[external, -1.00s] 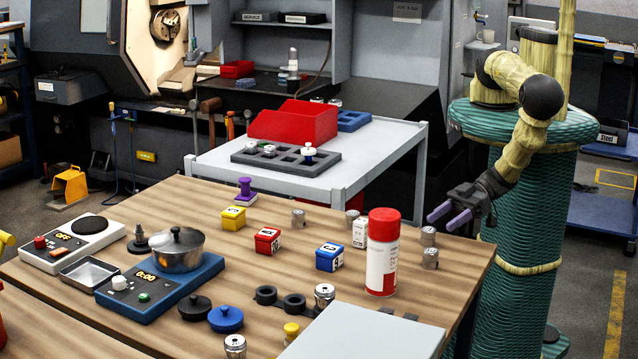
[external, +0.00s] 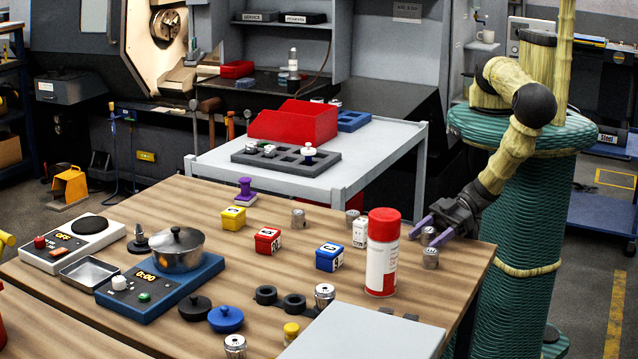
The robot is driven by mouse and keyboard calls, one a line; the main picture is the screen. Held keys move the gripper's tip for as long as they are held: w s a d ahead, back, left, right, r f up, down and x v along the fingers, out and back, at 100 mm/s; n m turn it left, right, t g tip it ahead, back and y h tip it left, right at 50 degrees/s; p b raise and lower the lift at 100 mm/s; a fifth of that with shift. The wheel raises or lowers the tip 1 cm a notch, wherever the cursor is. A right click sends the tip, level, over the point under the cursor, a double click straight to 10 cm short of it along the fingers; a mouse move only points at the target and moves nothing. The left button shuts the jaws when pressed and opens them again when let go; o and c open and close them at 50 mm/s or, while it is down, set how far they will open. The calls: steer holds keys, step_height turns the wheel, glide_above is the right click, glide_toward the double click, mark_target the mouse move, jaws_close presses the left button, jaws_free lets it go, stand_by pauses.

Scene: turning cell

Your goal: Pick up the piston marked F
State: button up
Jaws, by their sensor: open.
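Several small grey metal pistons stand on the wooden table. One piston (external: 428,236) is at the right, close to my gripper. Another piston (external: 430,258) stands just in front of it. Others are a piston (external: 298,219) at the back middle, a piston (external: 352,219) partly behind a white box, and pistons near the front (external: 324,294) and front edge (external: 235,346). Their letters are too small to read, so I cannot tell which is F. My gripper (external: 426,232) is open, its purple fingers low around or beside the right back piston; I cannot tell which.
A red-capped spray can (external: 382,252) stands left of my gripper, with a white box (external: 360,233) behind it. Red (external: 267,241) and blue (external: 329,257) boxes stand further left. A grey panel (external: 370,332) covers the front. A grey cart (external: 380,158) stands behind.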

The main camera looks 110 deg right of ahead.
mark_target(429, 229)
stand_by(0.5)
steer(key=c, duration=1.1)
steer(key=shift+r, duration=0.1)
step_height(429, 229, up, 10)
steer(key=p, duration=0.7)
